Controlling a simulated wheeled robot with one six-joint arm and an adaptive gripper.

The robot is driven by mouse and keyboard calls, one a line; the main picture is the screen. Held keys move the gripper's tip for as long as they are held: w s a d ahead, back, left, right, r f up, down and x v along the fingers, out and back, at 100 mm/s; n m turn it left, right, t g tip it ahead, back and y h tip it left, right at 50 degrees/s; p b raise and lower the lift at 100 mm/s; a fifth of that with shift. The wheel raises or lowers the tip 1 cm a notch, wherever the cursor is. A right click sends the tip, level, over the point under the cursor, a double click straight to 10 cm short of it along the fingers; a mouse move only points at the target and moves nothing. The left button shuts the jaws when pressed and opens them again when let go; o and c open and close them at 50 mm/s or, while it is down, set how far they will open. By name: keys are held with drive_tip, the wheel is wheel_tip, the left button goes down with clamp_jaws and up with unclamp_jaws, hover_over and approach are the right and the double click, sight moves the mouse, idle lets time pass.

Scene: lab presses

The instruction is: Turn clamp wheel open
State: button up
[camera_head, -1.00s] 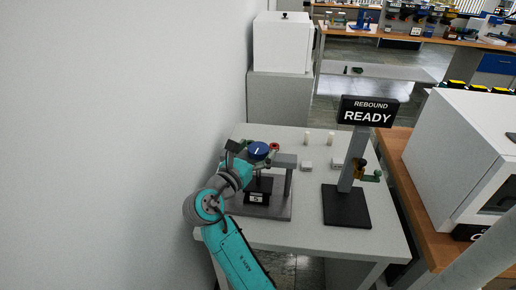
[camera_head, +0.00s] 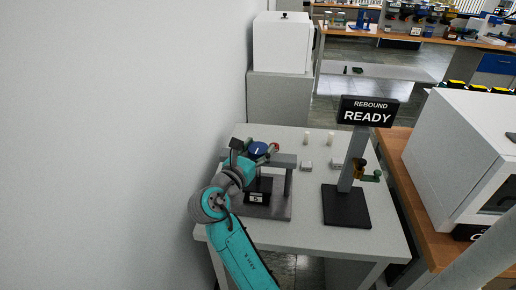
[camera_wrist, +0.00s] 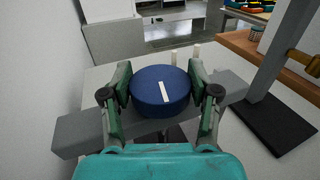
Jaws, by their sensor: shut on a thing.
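The clamp wheel (camera_wrist: 160,92) is a round blue knob with a white mark on top. In the wrist view it sits between my gripper's (camera_wrist: 161,88) two fingers, which are closed on its left and right sides. The white mark is nearly upright in that view, leaning slightly. In the head view the wheel (camera_head: 257,148) is partly hidden by my wrist, at the top of the grey clamp press (camera_head: 285,162). The press stands on a grey base plate (camera_head: 275,211) and has a small plate marked 5 (camera_head: 257,198).
A black-based stand (camera_head: 346,208) with a "REBOUND READY" sign (camera_head: 367,112) stands right of the press on the light table (camera_head: 305,233). A wall (camera_head: 120,130) is close on the left. The table front is clear.

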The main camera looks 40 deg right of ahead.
sight(260, 155)
drive_tip(key=shift+t, duration=0.3)
drive_tip(key=n+t+y, duration=0.1)
drive_tip(key=n+t, duration=0.1)
drive_tip(key=n+t+y, duration=0.1)
drive_tip(key=t, duration=0.1)
drive_tip(key=shift+s+d+n+t+y, duration=0.1)
drive_tip(key=shift+s+n+t+y, duration=0.05)
drive_tip(key=shift+n+t+y, duration=1.85)
drive_tip(key=shift+t+y, duration=0.1)
drive_tip(key=shift+y, duration=0.1)
drive_tip(key=shift+n+t+y, duration=0.3)
drive_tip(key=shift+y, duration=0.1)
drive_tip(key=o, duration=1.2)
drive_tip(key=shift+c, duration=0.2)
drive_tip(key=shift+v, duration=3.7)
